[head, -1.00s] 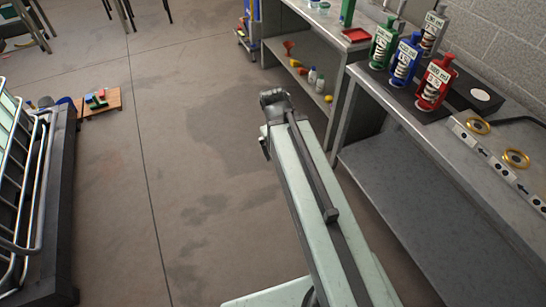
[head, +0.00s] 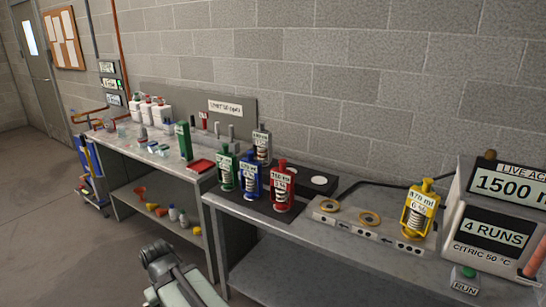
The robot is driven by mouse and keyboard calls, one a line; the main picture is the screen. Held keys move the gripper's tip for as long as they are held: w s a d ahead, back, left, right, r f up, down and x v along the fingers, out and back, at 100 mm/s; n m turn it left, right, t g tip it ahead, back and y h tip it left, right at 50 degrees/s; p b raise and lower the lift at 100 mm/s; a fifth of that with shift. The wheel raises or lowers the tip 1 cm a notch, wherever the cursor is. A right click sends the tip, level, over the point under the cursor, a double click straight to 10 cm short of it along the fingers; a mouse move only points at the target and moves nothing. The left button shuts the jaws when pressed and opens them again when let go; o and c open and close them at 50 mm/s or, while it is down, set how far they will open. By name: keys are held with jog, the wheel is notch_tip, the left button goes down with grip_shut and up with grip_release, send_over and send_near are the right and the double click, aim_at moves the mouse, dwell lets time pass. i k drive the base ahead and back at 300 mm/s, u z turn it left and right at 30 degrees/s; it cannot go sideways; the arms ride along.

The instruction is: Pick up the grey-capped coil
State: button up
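The grey-capped coil (head: 262,142) stands upright on a dark mat (head: 262,208) on the near bench, behind the others and close to the wall. A green-capped coil (head: 225,170) and a blue-capped coil (head: 250,177) stand in front of it and hide its lower part. A red-capped coil (head: 282,188) stands to the right. My gripper (head: 155,252) is at the bottom of the view, in front of the benches and apart from all coils. Its fingers are too unclear to tell if it is open.
A yellow coil (head: 418,210) stands right of two brass rings on a strip (head: 340,222). A display unit (head: 495,215) and a RUN button (head: 467,278) are at far right. A second bench (head: 145,165) with clutter stands left. Floor (head: 60,245) at left is open.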

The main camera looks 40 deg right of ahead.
aim_at(263, 138)
jog(key=z, duration=1.15)
